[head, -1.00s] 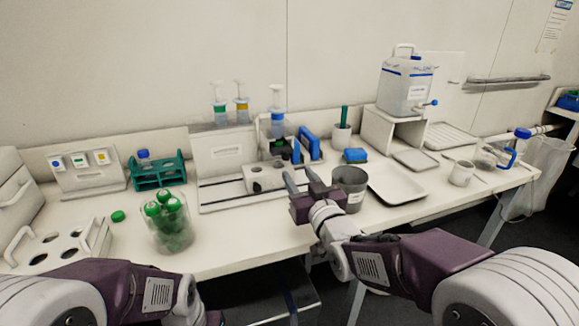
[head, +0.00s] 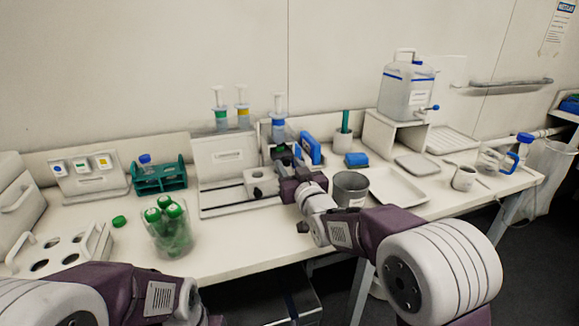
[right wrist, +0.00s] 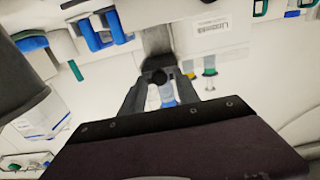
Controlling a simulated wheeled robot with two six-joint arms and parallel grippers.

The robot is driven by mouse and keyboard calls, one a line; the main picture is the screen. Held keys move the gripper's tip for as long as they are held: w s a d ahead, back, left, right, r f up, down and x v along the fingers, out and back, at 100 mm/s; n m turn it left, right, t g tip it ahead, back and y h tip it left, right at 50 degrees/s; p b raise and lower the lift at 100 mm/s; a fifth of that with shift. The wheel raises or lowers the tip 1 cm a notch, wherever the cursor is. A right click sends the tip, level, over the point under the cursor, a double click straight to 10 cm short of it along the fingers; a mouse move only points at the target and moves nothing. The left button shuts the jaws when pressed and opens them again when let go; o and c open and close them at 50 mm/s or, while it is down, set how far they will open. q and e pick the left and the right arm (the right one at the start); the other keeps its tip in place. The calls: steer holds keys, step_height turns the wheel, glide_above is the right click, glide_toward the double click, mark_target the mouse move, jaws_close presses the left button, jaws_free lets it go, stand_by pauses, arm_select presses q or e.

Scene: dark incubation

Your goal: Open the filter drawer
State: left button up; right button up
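A white box-shaped unit (head: 222,172) with a slot-like mark on its front stands at the bench's back; I cannot tell for sure that it is the filter drawer. A small white block (head: 262,183) with round holes sits in front of it on a pale base with dark rails (head: 240,205). My right gripper (head: 284,158) is just right of the block, pointing toward the back. In the right wrist view its fingers (right wrist: 160,92) are apart, with a dark round knob (right wrist: 154,76) between or just beyond them; contact is unclear. My left gripper is out of view.
A grey beaker (head: 350,190) stands close right of my right gripper. Blue uprights (head: 309,146) and syringe-like columns (head: 278,122) stand behind it. A jar of green-capped tubes (head: 168,228) stands left. The front bench strip between is clear.

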jaws_close()
stand_by(1.2)
